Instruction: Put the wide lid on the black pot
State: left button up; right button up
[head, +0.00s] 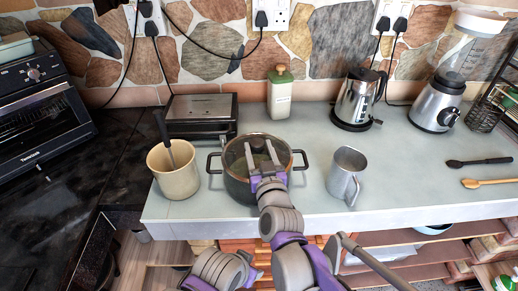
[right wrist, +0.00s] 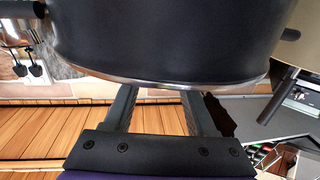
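The black pot (head: 240,191) stands on the pale counter with two side handles. The wide glass lid (head: 236,153) with a metal rim lies over its mouth and looks level; whether it is fully seated I cannot tell. Its dark knob (head: 258,143) is at the middle. My right gripper (head: 262,152) reaches over the lid from the front, its fingers apart on either side of the knob. In the right wrist view the pot (right wrist: 165,40) appears upside down, and its rim hides the fingertips. My left gripper is not in view.
A cream crock (head: 175,180) with a utensil stands close left of the pot. A metal mug (head: 345,175) stands to its right. Behind are a grill (head: 200,112), a green-topped bottle (head: 279,95) and a kettle (head: 355,100). Two spoons lie at the far right.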

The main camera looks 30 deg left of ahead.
jog(key=o, duration=0.4)
jog(key=shift+c, duration=0.2)
jog(key=v, duration=1.1)
jog(key=shift+w, duration=0.1)
jog(key=d+f+m+g+h+p, duration=0.2)
jog(key=d+f+h, duration=0.15)
jog(key=d, duration=0.65)
jog(key=d+f+m+g+h+p, duration=0.1)
jog(key=d+f+g+h, duration=0.2)
jog(key=d, duration=0.8)
jog(key=s+d+f+m+g+h+p, duration=0.1)
jog(key=s+d+f+m+h, duration=0.1)
jog(key=s+d, duration=0.3)
jog(key=s+d+f+m+g+h+p, duration=0.1)
jog(key=s+d+f, duration=0.4)
jog(key=d, duration=0.6)
jog(key=shift+s+m+g+h, duration=0.7)
jog(key=shift+m+h, duration=0.3)
jog(key=shift+h, duration=0.05)
